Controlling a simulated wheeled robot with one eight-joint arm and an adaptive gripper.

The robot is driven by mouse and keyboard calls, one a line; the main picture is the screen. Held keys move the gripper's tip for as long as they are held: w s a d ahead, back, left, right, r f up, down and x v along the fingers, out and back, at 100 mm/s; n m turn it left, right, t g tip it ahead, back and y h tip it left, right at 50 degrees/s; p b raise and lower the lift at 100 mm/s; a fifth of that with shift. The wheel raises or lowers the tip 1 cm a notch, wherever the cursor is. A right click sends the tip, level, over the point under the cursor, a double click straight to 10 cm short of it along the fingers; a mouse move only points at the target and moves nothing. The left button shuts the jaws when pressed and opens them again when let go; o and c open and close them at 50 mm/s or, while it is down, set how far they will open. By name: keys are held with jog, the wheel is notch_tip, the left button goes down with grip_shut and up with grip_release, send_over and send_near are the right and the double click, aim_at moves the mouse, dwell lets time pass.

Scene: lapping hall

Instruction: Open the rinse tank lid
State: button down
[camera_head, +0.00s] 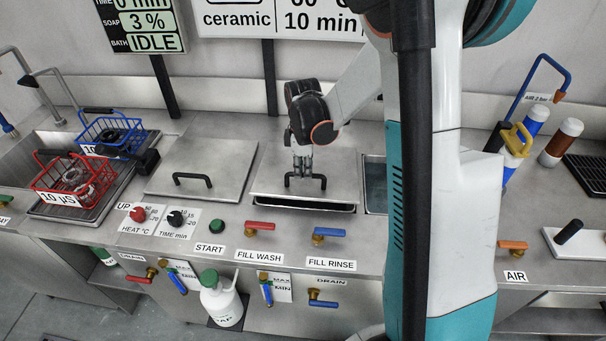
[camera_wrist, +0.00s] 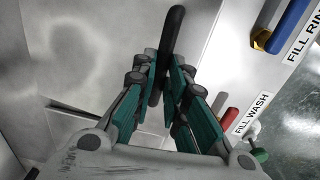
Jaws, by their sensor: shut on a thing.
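The rinse tank lid (camera_head: 338,187) is a grey metal plate right of a similar lid. Its front edge shows a dark gap above the tank rim (camera_head: 312,207), so it looks slightly raised or tilted. A black bar handle (camera_head: 320,180) stands on it. My gripper (camera_head: 303,168) comes down from above and is shut on this handle. In the wrist view, the handle (camera_wrist: 174,30) runs between the teal-padded fingers of my gripper (camera_wrist: 165,75). My fingers hide part of the handle.
The closed neighbouring lid (camera_head: 215,165) lies to the left. Red (camera_head: 260,226) and blue (camera_head: 329,232) fill levers stand along the counter's front edge. Red (camera_head: 75,185) and blue (camera_head: 110,130) baskets are at left. An open basin (camera_head: 375,190) shows right of the lid, partly behind my arm.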

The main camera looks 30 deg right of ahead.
jog(key=w+d+r+p, duration=0.4)
jog(key=w+r+p, duration=0.2)
jog(key=r, duration=0.5)
jog(key=w+d+r+g+y+p, duration=0.1)
jog(key=w+d+r+p, duration=0.1)
jog(key=w+d, duration=0.3)
jog(key=w+d+r+g+y+p, duration=0.1)
jog(key=w+d+r+g+p, duration=0.1)
jog(key=w+d, duration=0.3)
jog(key=shift+w+r+p, duration=0.3)
jog(key=shift+w+p, duration=0.5)
jog(key=shift+w, duration=1.15)
jog(key=shift+d, duration=0.15)
jog(key=c, duration=1.9)
grip_release()
jog(key=shift+c, duration=0.2)
jog(key=o, duration=0.3)
jog(key=shift+w+d+f+g+y, duration=0.3)
jog(key=shift+w+d+f, duration=0.15)
jog(key=shift+w+f, duration=0.2)
jog(key=shift+o, duration=0.2)
jog(key=shift+a+r, duration=0.35)
jog(key=shift+r, duration=0.05)
